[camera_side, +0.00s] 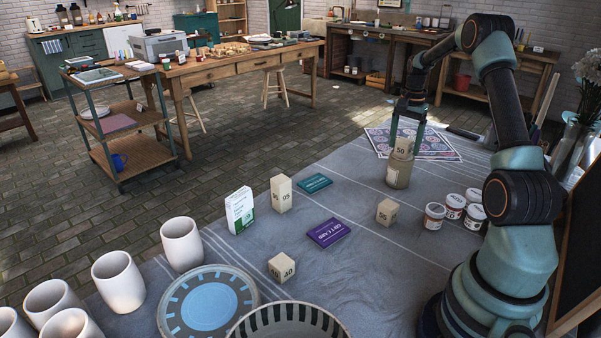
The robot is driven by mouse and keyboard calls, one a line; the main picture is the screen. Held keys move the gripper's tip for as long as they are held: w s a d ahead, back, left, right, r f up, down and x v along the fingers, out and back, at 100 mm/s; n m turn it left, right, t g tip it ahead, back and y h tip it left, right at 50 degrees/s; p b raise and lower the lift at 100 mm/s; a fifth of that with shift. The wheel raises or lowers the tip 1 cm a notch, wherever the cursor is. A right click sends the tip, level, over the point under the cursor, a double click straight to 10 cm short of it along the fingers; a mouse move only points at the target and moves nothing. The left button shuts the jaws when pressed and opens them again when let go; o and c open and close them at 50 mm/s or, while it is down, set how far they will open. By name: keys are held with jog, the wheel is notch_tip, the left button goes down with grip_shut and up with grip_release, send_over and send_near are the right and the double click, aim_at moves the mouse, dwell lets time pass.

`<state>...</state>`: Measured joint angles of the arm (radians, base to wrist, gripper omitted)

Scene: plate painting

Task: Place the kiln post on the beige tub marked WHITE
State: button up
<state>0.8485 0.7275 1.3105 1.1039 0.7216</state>
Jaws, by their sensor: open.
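A beige kiln post marked 50 (403,147) stands upright on top of a beige tub (399,174) at the right of the cloth. The tub has a pale label on its side, too small to read. My gripper (404,139) points down over the post, open, with one finger on each side of it. Whether a finger touches the post I cannot tell. Other kiln posts stand on the cloth: a tall one marked 95 (281,195), one marked 55 (387,212) and one marked 40 (281,268).
Several small paint jars (435,217) stand to the right, near my base. A patterned sheet (436,147) lies behind the tub. White cups (181,244), a plate (168,318) and a striped bowl (339,329) fill the front left.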

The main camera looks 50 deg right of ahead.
aim_at(405, 141)
notch_tip(405, 141, up, 12)
jog(key=w+a+r+n+t, duration=0.1)
jog(key=w+a+r+n, duration=0.25)
jog(key=a, duration=0.65)
jog(key=a+r+n+t+h, duration=0.1)
jog(key=a+n, duration=0.2)
jog(key=a, duration=0.3)
jog(key=a+r+n+t, duration=0.1)
jog(key=a+r+n, duration=0.1)
jog(key=a, duration=0.4)
jog(key=s+a+f+n+t, duration=0.1)
jog(key=s+a+n, duration=0.3)
jog(key=a, duration=0.4)
jog(key=s+a+f+n+t+y, duration=0.1)
jog(key=s+a+f+n, duration=0.2)
jog(key=a, duration=0.5)
jog(key=shift+s+f+n+t, duration=0.35)
jog(key=shift+s+n, duration=0.5)
jog(key=shift+n, duration=0.4)
